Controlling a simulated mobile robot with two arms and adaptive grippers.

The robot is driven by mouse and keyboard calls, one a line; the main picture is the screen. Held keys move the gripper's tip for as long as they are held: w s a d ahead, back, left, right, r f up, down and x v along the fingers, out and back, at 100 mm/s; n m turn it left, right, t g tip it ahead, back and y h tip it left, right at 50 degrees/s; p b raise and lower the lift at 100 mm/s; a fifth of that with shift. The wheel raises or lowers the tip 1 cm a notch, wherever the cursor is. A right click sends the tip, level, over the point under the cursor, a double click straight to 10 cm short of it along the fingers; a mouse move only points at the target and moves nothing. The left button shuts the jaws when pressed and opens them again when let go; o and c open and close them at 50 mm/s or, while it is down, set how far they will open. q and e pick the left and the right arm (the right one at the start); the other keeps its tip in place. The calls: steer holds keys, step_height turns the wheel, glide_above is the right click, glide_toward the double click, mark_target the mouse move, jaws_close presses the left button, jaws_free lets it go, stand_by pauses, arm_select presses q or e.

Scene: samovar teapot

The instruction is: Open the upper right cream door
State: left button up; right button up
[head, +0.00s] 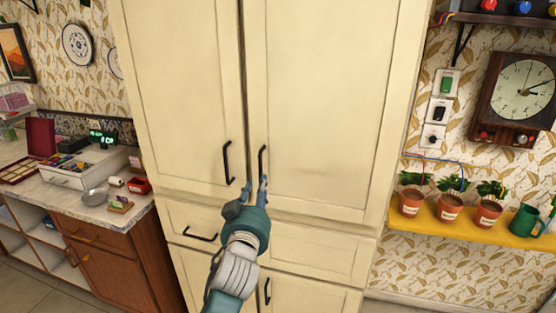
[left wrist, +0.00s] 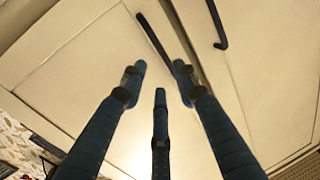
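The upper right cream door (head: 325,100) is closed, flush with the door to its left. Its black vertical bar handle (head: 262,162) is near its lower left edge. My left gripper (head: 251,190) is just below this handle, with one fingertip overlapping the handle's lower end; contact cannot be told. In the left wrist view, the blue fingers of my left gripper (left wrist: 157,82) are spread open with nothing between them. The door's handle (left wrist: 153,42) shows ahead, beyond the fingertips. My right gripper is not in view.
The upper left door (head: 180,90) has its own black handle (head: 227,163) close by. Drawers and lower doors sit below. A counter (head: 90,200) with a white register stands left. A yellow shelf (head: 470,232) with potted plants is right.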

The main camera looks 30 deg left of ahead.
mark_target(261, 170)
arm_select(q)
steer(key=x, duration=0.1)
steer(key=p+x, duration=0.1)
steer(key=x, duration=0.1)
steer(key=p+x, duration=0.1)
steer(key=shift+w+a+r, duration=0.25)
steer(key=shift+a+r, duration=0.15)
steer(key=shift+a, duration=0.05)
steer(key=x, duration=0.3)
steer(key=shift+w+f+p, duration=0.1)
steer(key=shift+f+p, duration=0.1)
steer(key=shift+p, duration=0.1)
steer(key=shift+x, duration=0.9)
steer(key=shift+w+f, duration=0.1)
steer(key=shift+f, duration=0.05)
steer(key=shift+c, duration=0.7)
jaws_close()
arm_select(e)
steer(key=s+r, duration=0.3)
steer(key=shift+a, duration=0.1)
